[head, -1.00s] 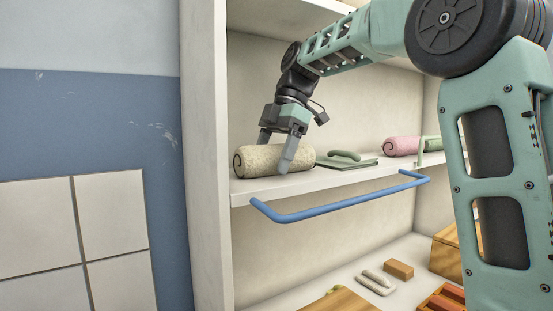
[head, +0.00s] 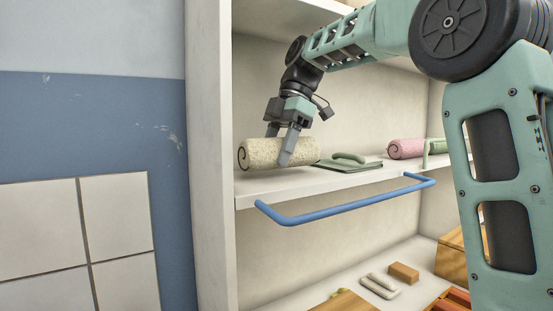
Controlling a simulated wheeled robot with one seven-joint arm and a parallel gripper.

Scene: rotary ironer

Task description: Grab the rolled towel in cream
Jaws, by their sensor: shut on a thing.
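The cream rolled towel (head: 258,154) is at the left end of the middle shelf (head: 290,184), with its spiral end facing left. My gripper (head: 279,150) reaches down from above and is shut on the towel. One finger lies across the towel's front side, and the other is mostly hidden behind it. The towel appears slightly raised from the shelf, held about level.
A pink rolled towel (head: 406,148) is farther right. A blue rail (head: 340,208) runs along the shelf's front. Below are a tan block (head: 404,272) and other items. The cabinet's side wall (head: 212,160) stands close left.

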